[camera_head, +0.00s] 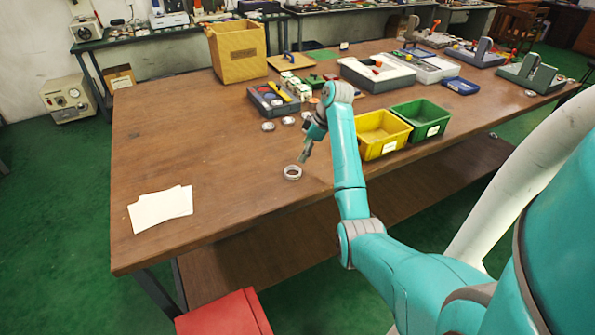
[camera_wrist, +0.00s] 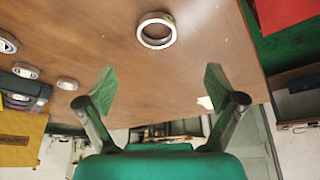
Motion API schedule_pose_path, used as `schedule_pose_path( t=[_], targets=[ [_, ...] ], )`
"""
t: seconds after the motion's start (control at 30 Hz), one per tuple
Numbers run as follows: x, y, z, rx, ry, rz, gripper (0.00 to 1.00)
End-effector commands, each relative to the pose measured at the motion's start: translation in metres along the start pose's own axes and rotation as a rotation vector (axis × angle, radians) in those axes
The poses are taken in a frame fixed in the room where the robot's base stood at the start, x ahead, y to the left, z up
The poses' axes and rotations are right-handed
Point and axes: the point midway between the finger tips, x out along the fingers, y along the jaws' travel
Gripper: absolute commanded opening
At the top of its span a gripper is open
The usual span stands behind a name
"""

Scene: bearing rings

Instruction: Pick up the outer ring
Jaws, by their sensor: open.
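The outer ring, a silver metal ring (camera_head: 292,172), lies flat on the brown wooden table near its front edge. In the wrist view the ring (camera_wrist: 156,31) shows at the top centre, ahead of my fingers, with bare wood inside it. My gripper (camera_head: 304,158) is just above and to the right of the ring in the head view, pointing down. In the wrist view my gripper (camera_wrist: 160,88) has its two fingers spread wide with nothing between them. The ring and the fingers appear apart.
More small rings (camera_head: 268,127) lie farther back beside a dark tray (camera_head: 258,108). A yellow bin (camera_head: 366,150) and a green bin (camera_head: 437,128) stand to the right. White papers (camera_head: 160,208) lie at the left. The table (camera_head: 200,150) is clear around the ring.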

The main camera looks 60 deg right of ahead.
Motion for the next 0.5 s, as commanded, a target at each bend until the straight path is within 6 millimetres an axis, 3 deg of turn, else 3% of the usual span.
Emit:
schedule_pose_path(
  t=[0.13, 0.5],
  targets=[
    [0.003, 0.003, 0.005, 0.007, -0.014, -0.012, 0.93],
    [0.049, 0.002, 0.004, 0.006, -0.011, -0.010, 0.93]
  ],
)
